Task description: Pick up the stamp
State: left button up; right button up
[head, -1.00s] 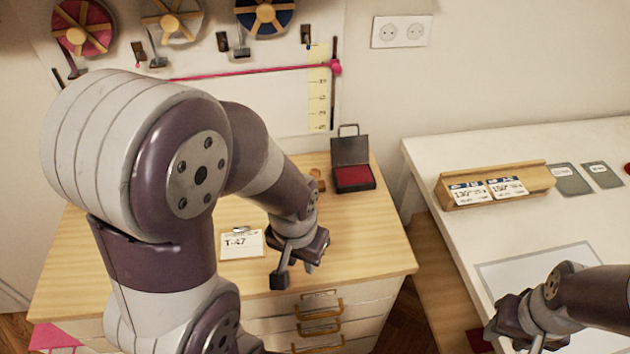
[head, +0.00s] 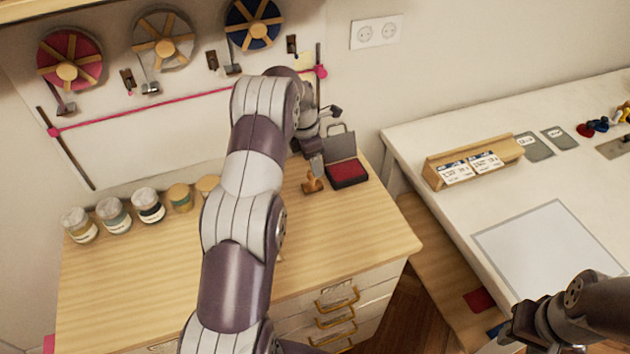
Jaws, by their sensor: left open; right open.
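The stamp (head: 312,182) is a small brown wooden piece with a knob handle. It stands on the wooden cabinet top, just left of the open ink pad box (head: 347,172) with its red pad. My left gripper (head: 325,135) is above and behind the stamp, close to the raised lid of the ink pad box. It is open, and nothing shows between its fingers. My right gripper (head: 520,338) is at the bottom right, over the near edge of the white table, open, its fingers partly cut off by the frame edge.
Several jars (head: 115,215) line the back left of the cabinet top (head: 340,230). A wooden card holder (head: 473,162) and a white sheet (head: 548,245) are on the white table (head: 440,140). Ribbon spools hang on the wall. The cabinet top's front right is clear.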

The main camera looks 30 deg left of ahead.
aim_at(312, 181)
pick_arm(q)
jog(key=f, duration=0.2)
jog(key=f+p, duration=0.1)
jog(key=f, duration=0.2)
jog(key=w+f+p, duration=0.1)
jog(key=f, duration=0.1)
jog(key=shift+a+f, duration=0.1)
jog(key=shift+f, duration=0.25)
jog(key=shift+a+f, duration=0.1)
jog(key=shift+f, duration=0.15)
jog(key=shift+s, duration=0.1)
jog(key=c, duration=1.1)
jog(key=shift+r, duration=0.15)
jog(key=shift+c, duration=0.2)
